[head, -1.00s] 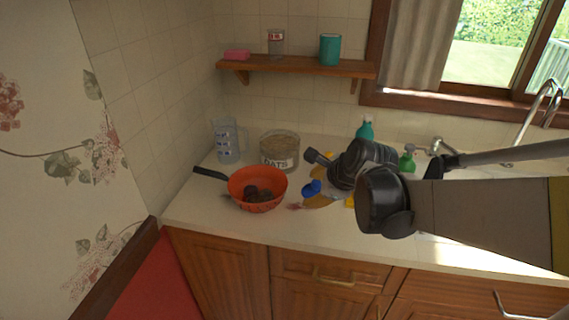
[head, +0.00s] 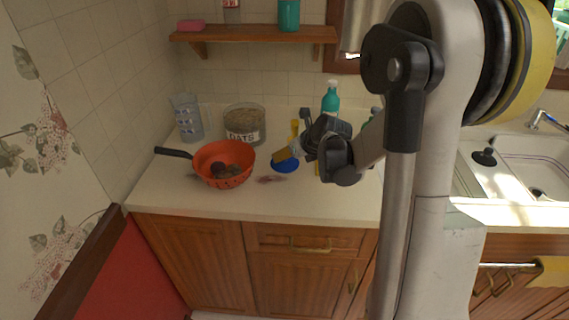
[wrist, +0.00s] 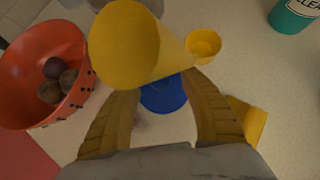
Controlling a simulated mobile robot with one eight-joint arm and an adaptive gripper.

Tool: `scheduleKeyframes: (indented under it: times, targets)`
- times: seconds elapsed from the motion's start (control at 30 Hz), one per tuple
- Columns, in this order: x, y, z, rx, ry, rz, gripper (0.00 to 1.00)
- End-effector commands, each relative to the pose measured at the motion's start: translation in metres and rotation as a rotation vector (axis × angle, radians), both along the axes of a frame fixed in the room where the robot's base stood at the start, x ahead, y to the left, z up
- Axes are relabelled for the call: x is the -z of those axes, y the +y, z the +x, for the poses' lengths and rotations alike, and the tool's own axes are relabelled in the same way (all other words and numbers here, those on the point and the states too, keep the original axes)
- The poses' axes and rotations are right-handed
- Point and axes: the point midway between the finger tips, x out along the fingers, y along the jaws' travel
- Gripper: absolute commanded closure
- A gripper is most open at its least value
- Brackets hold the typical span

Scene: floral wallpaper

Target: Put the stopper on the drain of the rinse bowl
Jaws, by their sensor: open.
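A black round piece with an upright knob (head: 484,157), which looks like the stopper, sits at the left edge of the white sink basin (head: 530,158) in the head view. My gripper (head: 279,160) is over the counter well left of the sink, low beside the blue item (head: 284,168). In the wrist view my gripper (wrist: 160,84) is open, its fingers apart with the blue item (wrist: 165,97) showing between them. I see nothing held.
An orange colander (head: 241,156) with dark round things stands left of my gripper. The wrist view shows a yellow funnel-like piece (wrist: 122,45) and a small yellow cup (wrist: 204,45) close ahead. An oats jar (head: 244,118), clear jug (head: 186,116) and teal bottle (head: 330,98) stand behind.

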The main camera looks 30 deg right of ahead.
Motion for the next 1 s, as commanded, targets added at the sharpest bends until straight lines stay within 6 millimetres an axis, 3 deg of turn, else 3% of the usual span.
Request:
scheduleKeyframes:
  times: [0.13, 0.43, 0.6, 1.0]
  targets:
    - [0.017, 0.001, 0.015, -0.002, 0.001, -0.001, 0.49]
    - [0.019, 0.001, 0.018, -0.001, 0.000, -0.001, 0.49]
    - [0.018, 0.001, 0.018, -0.001, 0.000, -0.001, 0.99]
    - [0.019, 0.001, 0.018, -0.001, 0.001, -0.001, 1.00]
